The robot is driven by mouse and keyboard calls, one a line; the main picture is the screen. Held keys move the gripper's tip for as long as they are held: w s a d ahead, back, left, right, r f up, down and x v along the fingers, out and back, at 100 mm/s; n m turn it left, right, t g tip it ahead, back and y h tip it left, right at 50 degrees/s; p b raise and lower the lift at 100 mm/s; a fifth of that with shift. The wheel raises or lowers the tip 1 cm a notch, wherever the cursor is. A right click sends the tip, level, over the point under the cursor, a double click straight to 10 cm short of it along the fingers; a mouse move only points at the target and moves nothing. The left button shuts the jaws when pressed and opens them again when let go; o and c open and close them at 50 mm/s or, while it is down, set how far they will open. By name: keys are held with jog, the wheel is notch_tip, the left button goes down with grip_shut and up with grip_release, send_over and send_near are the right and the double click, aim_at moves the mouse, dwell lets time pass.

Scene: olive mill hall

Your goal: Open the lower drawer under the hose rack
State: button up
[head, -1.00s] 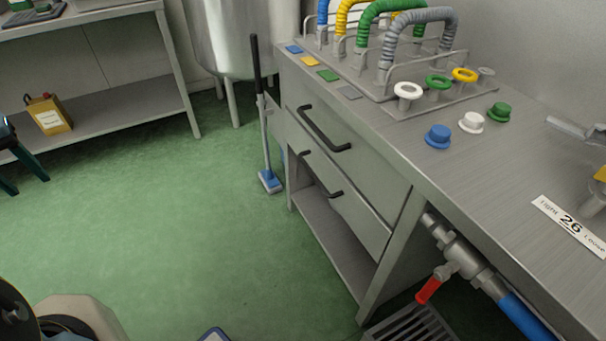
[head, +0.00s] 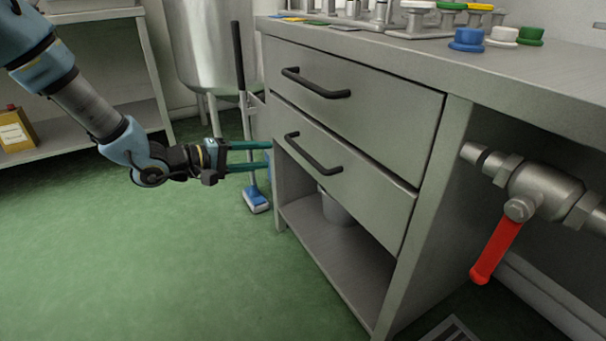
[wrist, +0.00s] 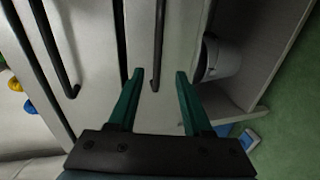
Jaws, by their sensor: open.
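The lower drawer (head: 355,183) sits below an upper drawer (head: 390,103) in a grey metal cabinet; both look shut. The lower drawer's black bar handle (head: 312,153) faces the aisle. My gripper (head: 271,156) comes in from the left with its teal fingers apart and empty, just left of this handle. In the wrist view, a black handle (wrist: 158,45) lines up between the fingertips, apart from both fingers; the upper handle (wrist: 55,50) is to its left. The hose rack (head: 365,10) on the countertop is mostly cut off at the top.
A pale pot (head: 335,208) stands on the open shelf below the drawers. A valve with a red lever (head: 497,250) sticks out right of the cabinet. A blue-footed brush (head: 256,200) stands behind my gripper. The green floor at left is clear.

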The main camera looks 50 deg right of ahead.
aim_at(301, 154)
jog(key=shift+g, duration=0.3)
jog(key=b+x, duration=0.1)
jog(key=x, duration=0.3)
jog(key=b+x, duration=0.1)
jog(key=x, duration=0.2)
jog(key=b+x, duration=0.1)
jog(key=x, duration=0.3)
jog(key=shift+s+d, duration=0.15)
jog(key=shift+s, duration=0.35)
grip_shut()
dwell(0.5)
